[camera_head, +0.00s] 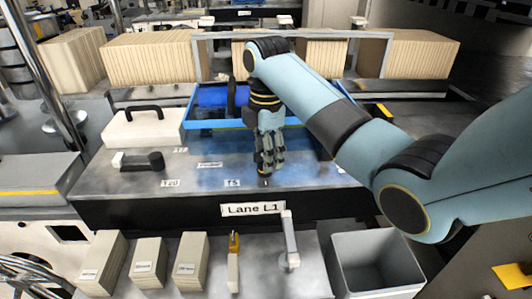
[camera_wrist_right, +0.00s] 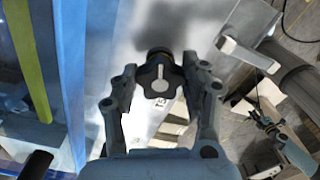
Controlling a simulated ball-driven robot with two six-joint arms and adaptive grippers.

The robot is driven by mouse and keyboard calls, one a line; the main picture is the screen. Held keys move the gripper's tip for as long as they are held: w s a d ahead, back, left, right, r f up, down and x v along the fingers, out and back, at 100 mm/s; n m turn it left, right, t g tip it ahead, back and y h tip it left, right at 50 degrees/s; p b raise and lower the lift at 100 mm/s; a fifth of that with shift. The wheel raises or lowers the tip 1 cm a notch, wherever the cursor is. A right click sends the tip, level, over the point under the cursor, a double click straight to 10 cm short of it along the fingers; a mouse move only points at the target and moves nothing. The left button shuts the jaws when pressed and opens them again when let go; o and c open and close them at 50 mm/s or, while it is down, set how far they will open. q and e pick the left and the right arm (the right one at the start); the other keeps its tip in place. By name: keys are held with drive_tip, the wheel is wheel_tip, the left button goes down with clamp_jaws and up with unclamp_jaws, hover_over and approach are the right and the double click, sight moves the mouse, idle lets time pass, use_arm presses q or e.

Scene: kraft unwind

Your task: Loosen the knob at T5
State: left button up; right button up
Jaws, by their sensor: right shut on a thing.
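The knob (camera_wrist_right: 160,77) is black and lobed, with a pale pointer mark on its face. It shows between the fingers of my right gripper (camera_wrist_right: 162,88) in the right wrist view. In the head view my right gripper (camera_head: 266,168) points down over the grey Lane L1 panel, just right of the T5 label (camera_head: 232,183), and is shut on the knob. There the fingers mostly hide the knob.
A blue-rimmed tray (camera_head: 200,136) lies behind the gripper. A black handle (camera_head: 138,161) near T20 and a white lidded box (camera_head: 145,128) are at left. In front are paper stacks (camera_head: 148,262), a yellow-tipped tool (camera_head: 234,262), a grey lever (camera_head: 290,240) and an open grey bin (camera_head: 375,244).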

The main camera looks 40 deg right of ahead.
drive_tip(key=o, duration=1.2)
drive_tip(key=shift+d+f, duration=0.1)
